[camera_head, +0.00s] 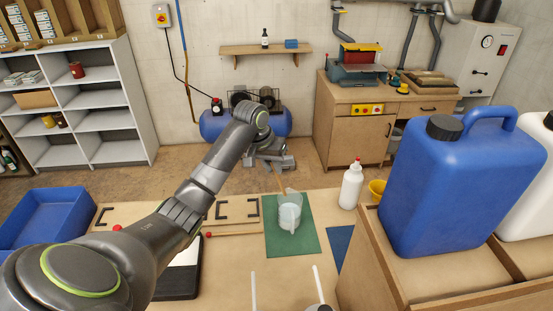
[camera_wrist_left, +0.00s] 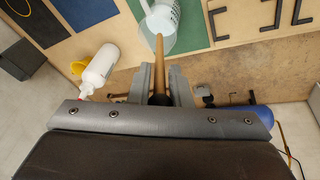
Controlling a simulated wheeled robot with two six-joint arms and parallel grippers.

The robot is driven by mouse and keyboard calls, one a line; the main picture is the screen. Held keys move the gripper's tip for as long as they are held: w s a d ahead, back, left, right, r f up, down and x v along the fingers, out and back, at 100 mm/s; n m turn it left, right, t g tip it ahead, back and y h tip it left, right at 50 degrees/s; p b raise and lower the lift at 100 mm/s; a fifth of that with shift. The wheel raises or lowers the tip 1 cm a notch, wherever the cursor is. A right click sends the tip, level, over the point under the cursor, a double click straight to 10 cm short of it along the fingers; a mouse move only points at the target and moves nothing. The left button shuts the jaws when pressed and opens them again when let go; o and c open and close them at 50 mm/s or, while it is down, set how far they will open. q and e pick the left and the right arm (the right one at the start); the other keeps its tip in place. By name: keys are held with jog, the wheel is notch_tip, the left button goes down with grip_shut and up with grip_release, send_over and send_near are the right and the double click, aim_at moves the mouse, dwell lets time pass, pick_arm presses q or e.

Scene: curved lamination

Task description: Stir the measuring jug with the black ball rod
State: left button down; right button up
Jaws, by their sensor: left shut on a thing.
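The measuring jug (camera_head: 289,217) is clear with whitish contents and stands on a green mat (camera_head: 308,239). It also shows at the top of the left wrist view (camera_wrist_left: 160,28). My left gripper (camera_head: 278,163) is above and beyond the jug, shut on the black ball rod (camera_head: 281,181). In the left wrist view the wooden rod (camera_wrist_left: 160,60) runs from between the fingers (camera_wrist_left: 159,90) toward the jug, its dark end at the fingers. Its far end reaches the jug's mouth; how deep it goes I cannot tell.
A white bottle (camera_head: 351,187) and yellow cup (camera_head: 377,189) stand right of the jug. A large blue canister (camera_head: 450,190) is nearer on the right. A red-ball rod (camera_head: 235,234) lies left of the mat. A blue tray (camera_head: 45,220) is at far left.

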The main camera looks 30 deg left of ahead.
pick_arm(q)
jog(key=s+b+x, duration=0.1)
jog(key=b+x, duration=0.5)
jog(key=x, duration=0.8)
jog(key=shift+s+f+b, duration=0.2)
jog(key=shift+f+b, duration=0.1)
jog(key=shift+f, duration=0.15)
jog(key=shift+a, duration=0.1)
dwell(0.4)
